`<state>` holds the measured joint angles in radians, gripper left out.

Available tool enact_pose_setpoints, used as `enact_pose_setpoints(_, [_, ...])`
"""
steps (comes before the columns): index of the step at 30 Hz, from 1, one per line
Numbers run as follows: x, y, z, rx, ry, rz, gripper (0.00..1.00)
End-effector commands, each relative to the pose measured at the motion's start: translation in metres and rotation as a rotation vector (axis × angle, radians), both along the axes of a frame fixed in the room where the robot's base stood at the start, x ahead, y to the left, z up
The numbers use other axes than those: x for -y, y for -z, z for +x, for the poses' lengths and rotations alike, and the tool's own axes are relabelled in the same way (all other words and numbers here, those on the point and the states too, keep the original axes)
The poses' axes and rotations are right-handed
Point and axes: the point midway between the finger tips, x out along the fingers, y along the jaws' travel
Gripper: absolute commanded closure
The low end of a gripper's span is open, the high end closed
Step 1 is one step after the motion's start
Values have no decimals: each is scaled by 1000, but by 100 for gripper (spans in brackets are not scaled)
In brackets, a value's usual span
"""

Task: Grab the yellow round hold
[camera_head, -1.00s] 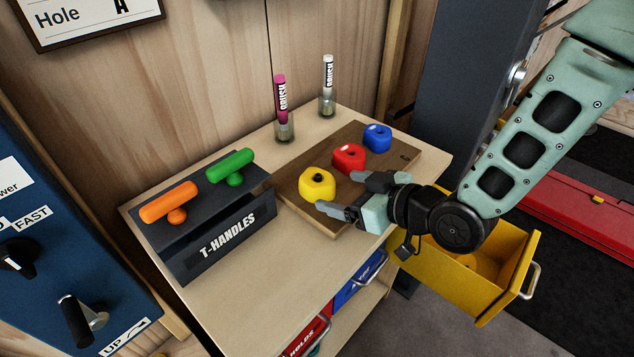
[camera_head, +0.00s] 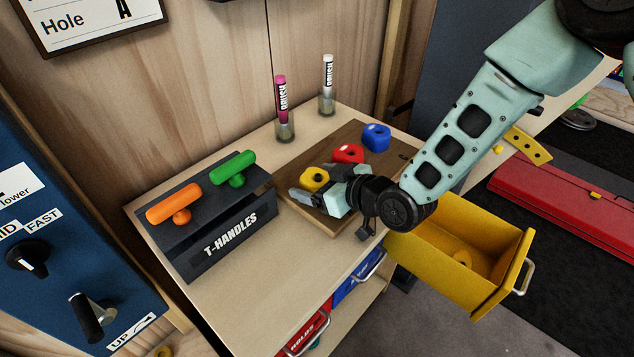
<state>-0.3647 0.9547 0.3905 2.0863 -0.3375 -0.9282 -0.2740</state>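The yellow round hold (camera_head: 314,178) lies on the brown wooden board (camera_head: 297,205) on the table, at its near-left end. My gripper (camera_head: 312,184) reaches in from the right, with its fingers on either side of the yellow hold. One finger shows in front of the hold and the other lies behind it, close to the red hold. The fingers are apart around the hold. Whether they touch it is hard to see, as the gripper covers part of it.
A red hold (camera_head: 348,153) and a blue hold (camera_head: 376,137) sit further along the board. A dark T-handles rack (camera_head: 228,234) with orange and green handles stands left. Two brushes stand in cups behind. An open yellow drawer (camera_head: 440,270) is below right.

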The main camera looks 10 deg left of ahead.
Motion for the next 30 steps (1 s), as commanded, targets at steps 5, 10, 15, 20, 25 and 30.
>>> enact_pose_setpoints(5, [0,0,0,0,0,0,71])
enact_pose_setpoints(10, [0,-1,0,1,0,2,71])
enact_pose_setpoints(15, [0,-3,0,2,0,1,71])
enact_pose_setpoints(20, [0,-15,0,4,-1,3,71])
enact_pose_setpoints(25, [0,-41,1,6,1,3,71])
enact_pose_setpoints(30, [0,-73,1,6,0,4,71])
